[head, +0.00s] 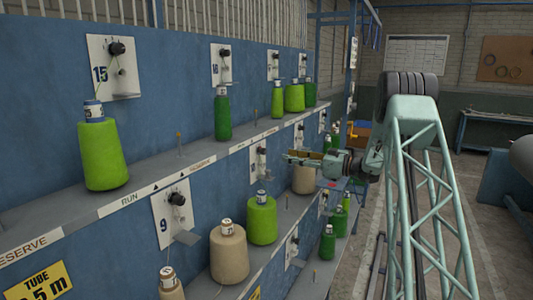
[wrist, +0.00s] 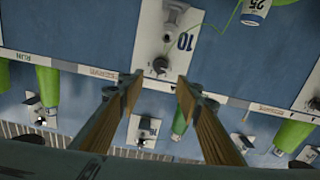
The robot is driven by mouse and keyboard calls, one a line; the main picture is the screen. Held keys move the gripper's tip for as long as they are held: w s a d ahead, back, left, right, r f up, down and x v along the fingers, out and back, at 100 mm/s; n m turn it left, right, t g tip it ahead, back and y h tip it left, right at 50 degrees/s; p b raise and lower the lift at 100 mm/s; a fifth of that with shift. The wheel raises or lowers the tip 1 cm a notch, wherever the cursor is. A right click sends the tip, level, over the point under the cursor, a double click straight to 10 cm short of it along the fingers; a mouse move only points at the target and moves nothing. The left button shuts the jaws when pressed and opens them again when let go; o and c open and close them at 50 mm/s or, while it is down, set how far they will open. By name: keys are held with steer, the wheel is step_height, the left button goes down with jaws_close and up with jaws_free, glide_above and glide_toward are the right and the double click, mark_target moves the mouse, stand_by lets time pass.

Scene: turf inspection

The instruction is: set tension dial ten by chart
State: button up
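In the wrist view, a white plate marked 10 (wrist: 150,35) shows upside down on the blue panel. Its black tension dial (wrist: 160,65) lies just beyond the gap between my fingertips. My gripper (wrist: 159,84) is open, with two brown-faced fingers apart and nothing between them. The dial's pointer and scale are too small to read. In the head view my gripper (head: 291,157) is at the panel beside a white plate (head: 258,170) whose number I cannot read. The chart (head: 415,57) hangs on the back wall; its entries are not legible.
Plates 15 (head: 112,82) and 9 (head: 170,222) carry other dials. Green bobbins (head: 103,155) and beige bobbins (head: 229,258) stand along the shelves. A shelf edge (head: 145,193) juts out, and a small grey bracket (head: 187,238) sticks out by plate 9. The aisle floor at right is largely open.

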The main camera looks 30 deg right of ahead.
mark_target(266, 151)
steer(key=x, duration=1.2)
steer(key=shift+w+a, duration=0.15)
steer(key=shift+c, duration=0.3)
steer(key=c, duration=0.8)
